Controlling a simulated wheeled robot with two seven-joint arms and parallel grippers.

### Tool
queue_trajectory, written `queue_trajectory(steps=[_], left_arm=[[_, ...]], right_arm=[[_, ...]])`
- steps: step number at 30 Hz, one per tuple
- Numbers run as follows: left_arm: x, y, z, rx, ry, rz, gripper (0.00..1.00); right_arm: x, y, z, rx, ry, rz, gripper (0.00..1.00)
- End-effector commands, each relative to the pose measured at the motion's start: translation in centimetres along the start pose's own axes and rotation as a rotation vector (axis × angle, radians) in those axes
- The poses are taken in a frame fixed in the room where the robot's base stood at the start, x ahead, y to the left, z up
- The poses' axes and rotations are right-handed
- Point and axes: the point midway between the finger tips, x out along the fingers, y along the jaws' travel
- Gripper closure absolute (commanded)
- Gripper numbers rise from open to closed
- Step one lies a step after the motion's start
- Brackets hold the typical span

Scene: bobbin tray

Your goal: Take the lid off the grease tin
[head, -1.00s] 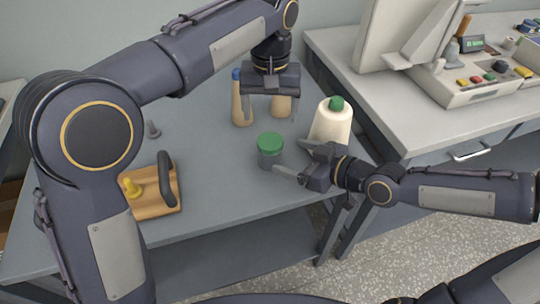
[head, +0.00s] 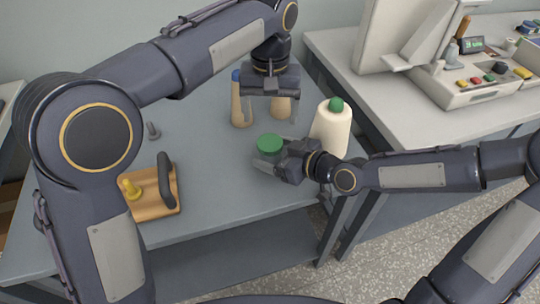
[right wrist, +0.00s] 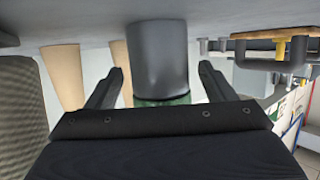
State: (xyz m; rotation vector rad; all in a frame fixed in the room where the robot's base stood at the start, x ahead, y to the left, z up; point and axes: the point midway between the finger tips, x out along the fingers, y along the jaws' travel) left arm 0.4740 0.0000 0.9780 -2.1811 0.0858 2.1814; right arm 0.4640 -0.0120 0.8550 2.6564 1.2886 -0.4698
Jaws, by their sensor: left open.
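The grease tin (head: 268,158) stands upright on the grey table with its green lid (head: 269,143) on. The grey body of the tin also shows in the right wrist view (right wrist: 158,58), with a strip of the green lid (right wrist: 160,101). My right gripper (head: 273,156) is at the tin from the right. In the right wrist view its open fingers (right wrist: 160,85) stand on either side of the tin, with gaps showing. My left gripper (head: 269,118) is open and empty, pointing down above and behind the tin.
A cream cone (head: 331,130) with a green top stands close to the right of the tin. Two tan cones (head: 240,105) (head: 281,106) stand behind it. A wooden block (head: 153,207) with a yellow knob and dark handle lies at the left. Table between block and tin is clear.

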Motion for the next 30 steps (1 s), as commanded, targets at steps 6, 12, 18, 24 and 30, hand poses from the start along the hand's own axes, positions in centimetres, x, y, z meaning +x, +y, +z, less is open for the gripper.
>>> queue_trajectory(steps=[6, 12, 18, 24, 30], left_arm=[[0.0, 0.0, 0.0, 0.0, 0.0, 0.0, 0.21], [0.0, 0.0, 0.0, 0.0, 0.0, 0.0, 0.21], [-0.01, 0.0, 0.0, 0.029, 0.0, 0.0, 0.21], [-0.03, -0.01, 0.0, 0.315, 0.0, 0.0, 0.21], [-0.08, -0.01, -0.01, 0.823, 0.0, 0.0, 0.21]], right_arm=[[-0.02, 0.0, -0.01, 0.0, 0.0, 0.0, 0.53], [-0.03, 0.0, -0.01, 0.0, 0.0, 0.0, 0.79], [-0.03, 0.01, -0.01, 0.0, 0.0, 0.0, 1.0], [-0.03, 0.01, -0.01, 0.0, 0.0, 0.0, 1.0], [-0.03, 0.01, -0.01, 0.0, 0.0, 0.0, 1.0]])
